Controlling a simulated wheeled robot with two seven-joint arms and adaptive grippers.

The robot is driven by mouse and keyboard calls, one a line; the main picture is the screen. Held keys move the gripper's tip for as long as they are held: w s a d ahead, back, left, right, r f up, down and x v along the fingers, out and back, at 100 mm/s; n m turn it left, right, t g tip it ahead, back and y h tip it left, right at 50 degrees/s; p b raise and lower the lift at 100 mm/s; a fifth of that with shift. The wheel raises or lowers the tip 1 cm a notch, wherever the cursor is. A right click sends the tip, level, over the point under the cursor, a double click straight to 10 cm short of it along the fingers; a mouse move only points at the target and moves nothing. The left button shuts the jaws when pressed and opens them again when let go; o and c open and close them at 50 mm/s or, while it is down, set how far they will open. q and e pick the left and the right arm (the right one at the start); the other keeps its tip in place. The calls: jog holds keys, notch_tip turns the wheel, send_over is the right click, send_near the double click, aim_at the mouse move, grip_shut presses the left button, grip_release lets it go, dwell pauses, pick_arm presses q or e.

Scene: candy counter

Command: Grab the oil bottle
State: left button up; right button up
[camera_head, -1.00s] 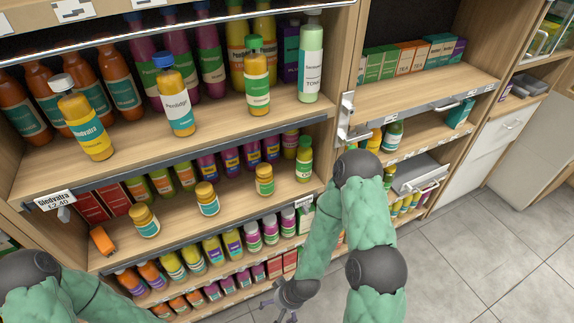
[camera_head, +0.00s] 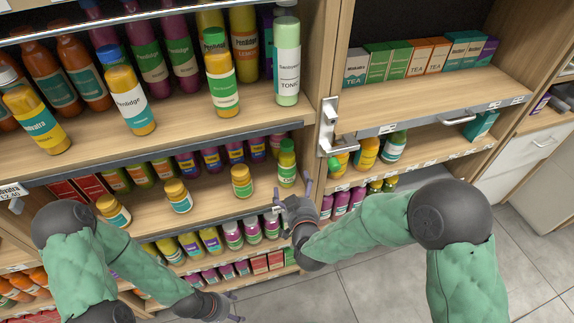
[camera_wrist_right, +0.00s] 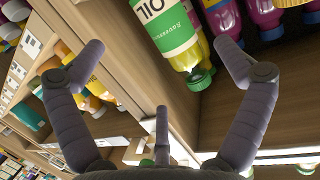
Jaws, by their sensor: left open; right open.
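The oil bottle (camera_head: 287,165) is a small yellow-green bottle with a green cap, upright at the right end of the middle shelf. In the right wrist view its green-and-white OIL label (camera_wrist_right: 170,28) is large, with the bottle appearing inverted. My right gripper (camera_head: 293,196) is open and empty, just in front of and below the bottle. In the wrist view its open fingers (camera_wrist_right: 160,52) spread to either side of the bottle, apart from it. My left gripper (camera_head: 234,307) is open and empty, low in front of the bottom shelves.
A wooden upright (camera_head: 318,90) with a metal bracket (camera_head: 328,128) is close on the right. Larger bottles (camera_head: 220,75) fill the shelf above. Open floor (camera_head: 375,280) lies to the right.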

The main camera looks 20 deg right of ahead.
aim_at(292, 165)
jog(key=shift+t, duration=0.4)
jog(key=w, duration=0.1)
jog(key=w+r+b, duration=0.1)
jog(key=w, duration=0.1)
jog(key=w+d, duration=0.1)
jog(key=w, duration=0.1)
jog(key=shift+w+r+b, duration=0.15)
jog(key=shift+r+b, duration=0.05)
jog(key=shift+b, duration=0.1)
jog(key=b+x, duration=0.1)
jog(key=x, duration=0.1)
jog(key=b+x, duration=0.1)
jog(key=x, duration=0.1)
jog(key=shift+w+a+r, duration=0.1)
jog(key=shift+w+a, duration=0.05)
jog(key=shift+w, duration=0.6)
jog(key=shift+r, duration=0.1)
jog(key=shift+r, duration=0.1)
jog(key=c, duration=1.7)
jog(key=shift+o, duration=0.2)
